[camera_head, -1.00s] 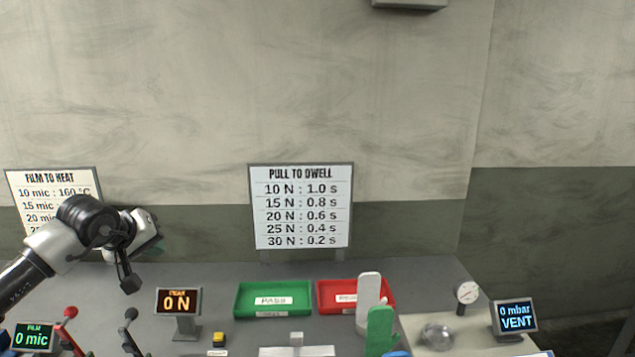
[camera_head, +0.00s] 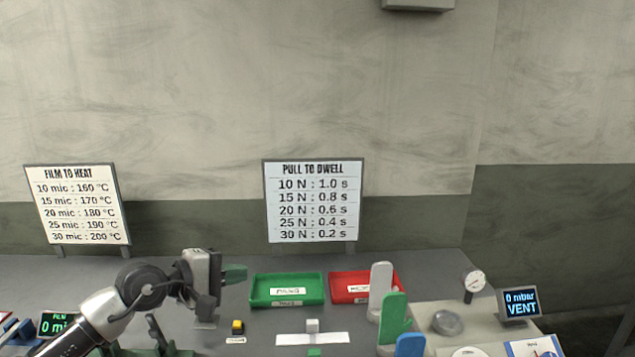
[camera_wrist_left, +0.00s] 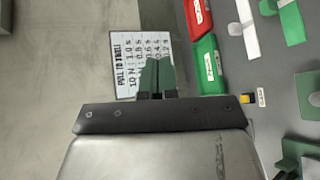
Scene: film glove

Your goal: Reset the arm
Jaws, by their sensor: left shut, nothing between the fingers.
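My left arm comes in from the lower left in the head view. Its gripper (camera_head: 236,273) has green fingers pointing right, just left of the green tray (camera_head: 312,302), above the grey bench. In the left wrist view the two green fingers (camera_wrist_left: 157,74) are together with nothing between them. Behind them is the white "PULL TO DWELL" sign (camera_wrist_left: 124,60), which also stands at the back of the bench in the head view (camera_head: 315,201). My right gripper does not show.
A red tray (camera_head: 345,299) stands beside the green one. White, green (camera_head: 394,318) and blue (camera_head: 411,345) upright hand-shaped pieces stand right of centre. A small yellow button (camera_head: 237,327) sits below the gripper. A gauge (camera_head: 475,281) and a "VENT" display (camera_head: 520,302) are at right.

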